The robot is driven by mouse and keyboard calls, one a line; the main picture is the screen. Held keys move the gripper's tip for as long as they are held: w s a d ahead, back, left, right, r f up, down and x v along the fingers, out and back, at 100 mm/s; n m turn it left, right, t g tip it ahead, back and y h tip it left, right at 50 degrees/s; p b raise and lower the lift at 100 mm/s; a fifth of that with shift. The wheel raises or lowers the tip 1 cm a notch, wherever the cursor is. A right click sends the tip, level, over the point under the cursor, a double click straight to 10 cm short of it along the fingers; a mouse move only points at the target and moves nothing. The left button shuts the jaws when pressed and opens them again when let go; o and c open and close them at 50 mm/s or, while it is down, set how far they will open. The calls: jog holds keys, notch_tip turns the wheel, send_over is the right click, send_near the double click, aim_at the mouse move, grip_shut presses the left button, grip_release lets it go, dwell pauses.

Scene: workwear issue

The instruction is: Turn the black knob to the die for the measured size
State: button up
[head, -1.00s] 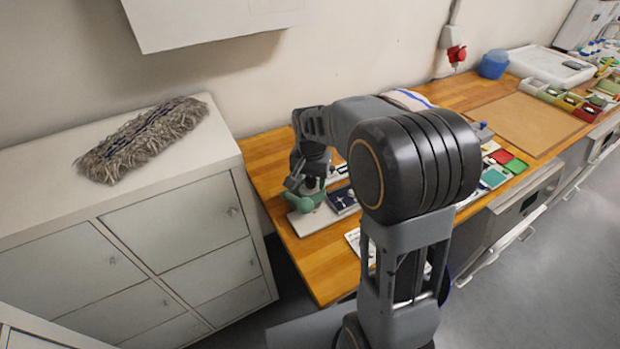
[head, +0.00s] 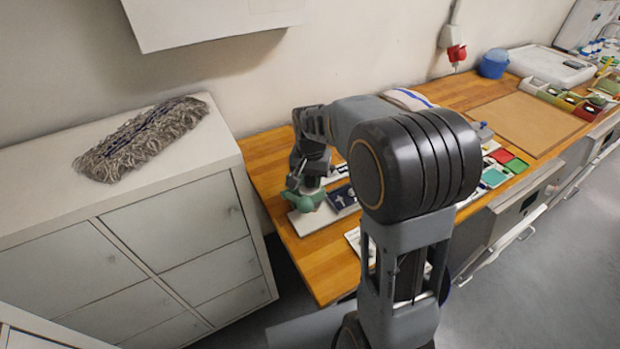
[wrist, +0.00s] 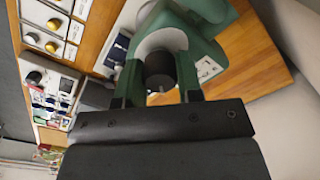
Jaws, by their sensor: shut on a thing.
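The black knob (wrist: 159,68) shows in the wrist view, a dark round knob with a pale mark, on a green machine (wrist: 206,50). My gripper (wrist: 160,92) has one finger on each side of the knob and is shut on it. In the head view the green machine (head: 306,200) sits on a pale base at the left end of the wooden bench, with my gripper (head: 305,186) over it. My gripper hides the knob there. I cannot read any die sizes or the knob's setting.
A dark blue tray (head: 342,196) lies close to the right of the machine. The wooden bench (head: 262,155) is bare at its left back corner. A white cabinet (head: 180,232) with a grey mop head (head: 142,138) stands left of the bench.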

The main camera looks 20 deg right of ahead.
jog(key=n, duration=0.4)
jog(key=shift+b, duration=0.35)
jog(key=n, duration=0.4)
jog(key=shift+n+b, duration=0.3)
jog(key=shift+n, duration=0.1)
jog(key=n, duration=0.4)
jog(key=shift+n+b, duration=0.45)
jog(key=shift+n, duration=1.85)
jog(key=o, duration=0.9)
notch_tip(320, 180, up, 14)
jog(key=shift+f+b, duration=0.1)
jog(key=shift+b, duration=0.3)
